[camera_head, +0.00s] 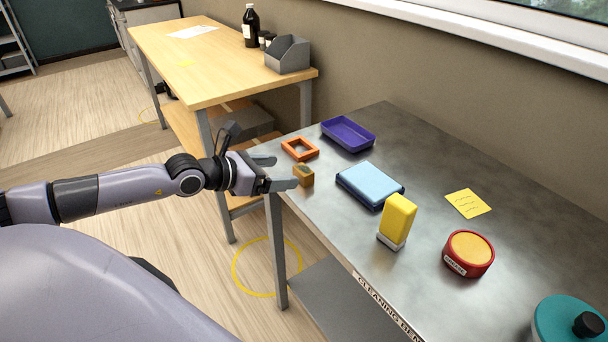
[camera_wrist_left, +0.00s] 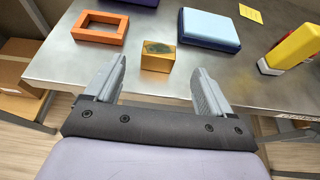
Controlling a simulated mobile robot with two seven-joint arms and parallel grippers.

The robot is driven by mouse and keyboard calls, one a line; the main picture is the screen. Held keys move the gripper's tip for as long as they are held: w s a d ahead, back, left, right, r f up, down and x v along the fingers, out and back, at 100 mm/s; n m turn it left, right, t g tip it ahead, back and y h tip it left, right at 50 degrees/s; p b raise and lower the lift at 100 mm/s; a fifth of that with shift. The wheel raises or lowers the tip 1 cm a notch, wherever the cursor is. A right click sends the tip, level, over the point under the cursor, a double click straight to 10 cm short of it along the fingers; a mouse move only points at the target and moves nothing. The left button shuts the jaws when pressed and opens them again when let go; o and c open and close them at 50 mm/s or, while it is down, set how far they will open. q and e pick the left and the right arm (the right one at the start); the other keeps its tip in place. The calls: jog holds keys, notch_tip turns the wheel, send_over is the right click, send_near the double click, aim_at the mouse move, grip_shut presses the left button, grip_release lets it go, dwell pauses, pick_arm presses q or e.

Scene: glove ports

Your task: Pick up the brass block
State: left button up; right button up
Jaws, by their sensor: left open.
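The brass block (camera_head: 304,176) is a small gold-brown cube with a darker top, near the left edge of the steel table. It also shows in the left wrist view (camera_wrist_left: 158,58), in line with the gap between my fingertips. My left gripper (camera_head: 285,172) is open and empty, with its two grey fingers pointing at the block from the table's edge. The block lies just ahead of the fingertips, with no clear contact. My right gripper is in neither view.
An orange square frame (camera_head: 300,148) lies just behind the block, with a purple tray (camera_head: 348,134) beyond it. A light-blue box (camera_head: 370,184) and an upright yellow block with a pale base (camera_head: 398,219) stand to the right. Bare steel table (camera_head: 320,209) lies in front.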

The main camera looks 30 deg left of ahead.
aim_at(302, 169)
pick_arm(q)
jog(key=shift+x, duration=2.9)
jog(key=shift+a, duration=0.1)
jog(key=c, duration=1.5)
jog(key=shift+r, duration=0.1)
